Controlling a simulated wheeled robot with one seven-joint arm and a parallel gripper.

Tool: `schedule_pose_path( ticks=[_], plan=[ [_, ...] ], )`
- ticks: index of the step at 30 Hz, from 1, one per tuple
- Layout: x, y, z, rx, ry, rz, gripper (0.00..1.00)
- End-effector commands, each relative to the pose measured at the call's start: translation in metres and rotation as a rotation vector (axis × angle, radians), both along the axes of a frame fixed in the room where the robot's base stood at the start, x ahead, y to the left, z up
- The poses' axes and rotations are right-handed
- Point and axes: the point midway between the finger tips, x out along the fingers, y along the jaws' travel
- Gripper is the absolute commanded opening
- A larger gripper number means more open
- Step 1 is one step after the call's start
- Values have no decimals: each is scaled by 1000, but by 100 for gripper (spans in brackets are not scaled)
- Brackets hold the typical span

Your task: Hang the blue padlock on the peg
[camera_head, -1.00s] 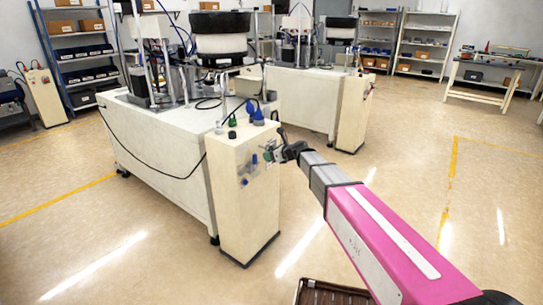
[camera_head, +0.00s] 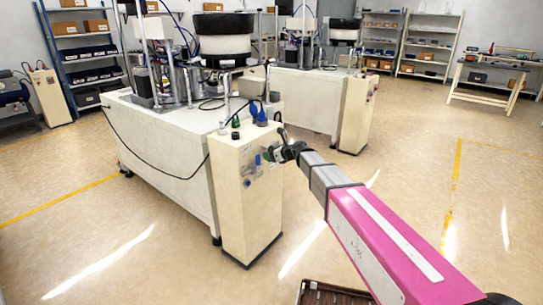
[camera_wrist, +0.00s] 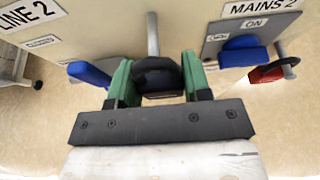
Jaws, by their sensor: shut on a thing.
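In the wrist view the green fingers of my gripper (camera_wrist: 157,84) are closed on a dark, rounded thing (camera_wrist: 157,72). Its colour looks black from here, and I cannot make out whether it is the blue padlock. A grey metal peg (camera_wrist: 152,35) sticks out of the cream cabinet face just beyond the held thing. The peg's near end is close to it or hidden behind it; I cannot tell whether they touch. In the head view my gripper (camera_head: 287,152) is at the right side of the cream cabinet (camera_head: 240,215), and the held thing is too small to make out.
A blue handle (camera_wrist: 90,72) is left of my fingers. A blue switch handle (camera_wrist: 243,57) on a grey plate and a red padlock (camera_wrist: 268,72) on another peg are to the right. Small blue things (camera_head: 262,117) stand on the cabinet. Floor to the right is clear.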

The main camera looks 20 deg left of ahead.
Motion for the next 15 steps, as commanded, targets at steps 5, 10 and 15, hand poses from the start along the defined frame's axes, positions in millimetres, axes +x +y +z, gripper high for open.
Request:
schedule_pose_path(
  ticks=[5,10,15],
  plan=[
    [2,3,0,0,0,0,16],
    [3,6,0,0,0,0,16],
    [4,8,0,0,0,0,16]
  ],
)
